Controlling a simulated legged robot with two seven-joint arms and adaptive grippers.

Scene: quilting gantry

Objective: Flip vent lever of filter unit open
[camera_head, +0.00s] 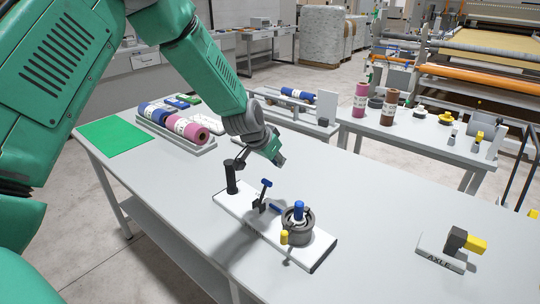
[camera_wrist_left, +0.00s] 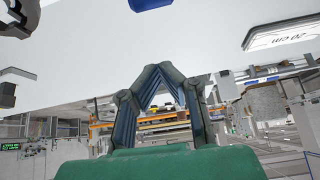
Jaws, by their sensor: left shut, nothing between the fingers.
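The filter unit stands on a white base plate (camera_head: 318,256) on the grey table. It has a dark round housing (camera_head: 297,228) with a blue cap (camera_head: 299,208), and a yellow knob (camera_head: 284,238) at its front left. A black post (camera_head: 231,178) stands at the plate's left end. My left gripper (camera_head: 279,160) is above and behind the blue-tipped lever, apart from it. Its fingertips meet, empty, in the left wrist view (camera_wrist_left: 158,68).
A tray (camera_head: 176,140) of fabric rolls and a green mat (camera_head: 114,134) lie at the table's far left. A block labelled AXLE (camera_head: 440,255) with a yellow part sits at the right. A second table (camera_head: 430,140) stands behind. The table between unit and block is clear.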

